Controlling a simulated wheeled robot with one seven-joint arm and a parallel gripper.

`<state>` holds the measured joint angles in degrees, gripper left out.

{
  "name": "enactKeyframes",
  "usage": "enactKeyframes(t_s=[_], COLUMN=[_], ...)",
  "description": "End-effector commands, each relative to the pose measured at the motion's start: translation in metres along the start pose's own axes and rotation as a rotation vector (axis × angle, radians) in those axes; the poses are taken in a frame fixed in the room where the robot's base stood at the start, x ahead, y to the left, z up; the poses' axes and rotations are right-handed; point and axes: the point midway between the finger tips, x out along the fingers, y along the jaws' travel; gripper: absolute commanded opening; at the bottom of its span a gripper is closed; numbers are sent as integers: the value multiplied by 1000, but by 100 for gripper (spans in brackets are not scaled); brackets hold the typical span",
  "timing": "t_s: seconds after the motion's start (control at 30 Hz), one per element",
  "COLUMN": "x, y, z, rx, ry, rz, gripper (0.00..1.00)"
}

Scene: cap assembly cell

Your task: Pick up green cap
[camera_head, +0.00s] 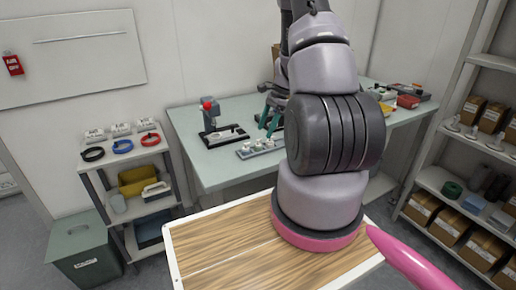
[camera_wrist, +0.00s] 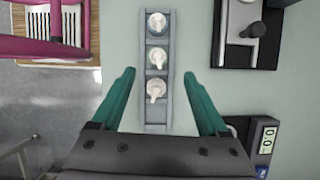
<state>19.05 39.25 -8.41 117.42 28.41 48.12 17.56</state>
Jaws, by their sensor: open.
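I cannot make out a thing that is clearly a green cap in either view. A dark green round thing (camera_head: 452,190) sits on the right shelf unit, too small to name for sure. My gripper (camera_wrist: 158,76) has teal fingers, spread open and empty. It is over the table, with a narrow grey rack (camera_wrist: 155,116) between and ahead of the fingers. The rack holds three pale, knobbed parts in a row, the nearest one (camera_wrist: 155,89) closest to the gripper. In the head view my gripper (camera_head: 270,117) is partly hidden behind my arm.
The pale green table (camera_head: 210,168) bears a small press with a red knob (camera_head: 207,104). A left shelf holds black, blue and red rings (camera_head: 122,146). A device with a display (camera_wrist: 266,140) stands right of the gripper. Right shelves hold boxes (camera_head: 451,224).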

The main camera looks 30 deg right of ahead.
Motion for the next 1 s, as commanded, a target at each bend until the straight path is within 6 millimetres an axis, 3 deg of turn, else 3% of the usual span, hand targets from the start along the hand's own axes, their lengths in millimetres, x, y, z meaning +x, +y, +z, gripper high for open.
enactKeyframes(t_s=[0.43,0.73,0.77,0.9,1.0], x=[52,58,58,57,57], y=[5,4,4,4,4], z=[5,5,5,5,5], rx=[0,-1,-1,-1,-1], ry=[-1,0,0,0,0], rz=[1,-1,-1,-1,-1], gripper=[77,77,73,20,17])
